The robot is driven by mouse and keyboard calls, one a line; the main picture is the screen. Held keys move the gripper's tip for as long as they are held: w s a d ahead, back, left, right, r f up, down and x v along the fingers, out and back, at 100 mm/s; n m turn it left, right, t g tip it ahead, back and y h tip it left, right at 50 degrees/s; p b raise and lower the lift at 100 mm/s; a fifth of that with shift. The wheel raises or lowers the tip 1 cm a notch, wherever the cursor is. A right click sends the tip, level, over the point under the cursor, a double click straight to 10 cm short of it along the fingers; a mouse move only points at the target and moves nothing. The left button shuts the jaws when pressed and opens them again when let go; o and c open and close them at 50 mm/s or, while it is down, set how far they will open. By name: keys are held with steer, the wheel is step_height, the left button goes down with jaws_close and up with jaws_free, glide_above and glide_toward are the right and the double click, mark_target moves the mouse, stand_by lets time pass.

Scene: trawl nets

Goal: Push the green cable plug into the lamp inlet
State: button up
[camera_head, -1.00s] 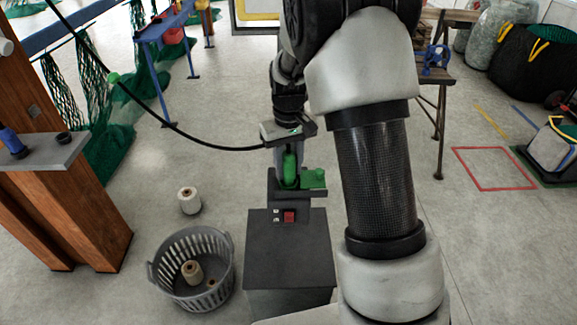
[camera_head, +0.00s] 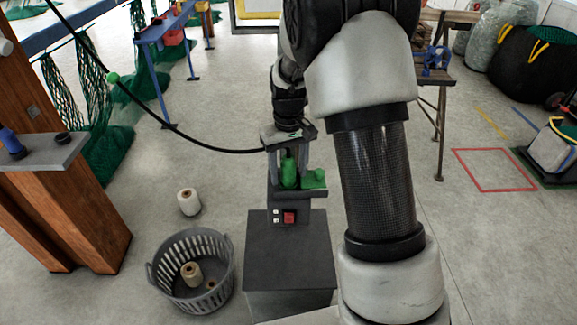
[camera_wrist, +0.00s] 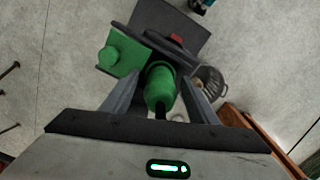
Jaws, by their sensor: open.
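The green cable plug (camera_head: 289,172) stands upright at the green lamp inlet (camera_head: 314,180) on top of a dark stand. In the wrist view the plug (camera_wrist: 160,86) sits in a round green collar beside the inlet's green cap (camera_wrist: 122,52); its lower end is hidden, so full seating cannot be told. My gripper (camera_head: 289,163) is above the stand, pointing down. Its fingers are apart, one on each side of the plug, with gaps visible in the wrist view (camera_wrist: 160,98). A black cable (camera_head: 190,138) runs from the upper left to the plug's top behind my gripper.
The dark stand (camera_head: 290,260) has a red switch (camera_head: 289,217) on its front. A grey basket (camera_head: 215,292) with spools and a loose spool (camera_head: 189,202) are on the floor at left. A wooden post with a grey shelf (camera_head: 45,152) stands further left.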

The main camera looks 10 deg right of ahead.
step_height(320, 180, up, 18)
steer(key=shift+f, duration=0.25)
stand_by(0.4)
steer(key=s+r+m+t+p, duration=0.1)
steer(key=s+r, duration=0.2)
steer(key=s, duration=0.3)
steer(key=s+r+t, duration=0.2)
steer(key=s+r, duration=0.2)
steer(key=s, duration=0.3)
steer(key=s+f+m+t, duration=0.1)
steer(key=s+f+t, duration=0.1)
steer(key=s, duration=1)
steer(key=shift+f+t, duration=0.3)
steer(key=shift+f, duration=0.05)
steer(key=shift+a, duration=0.1)
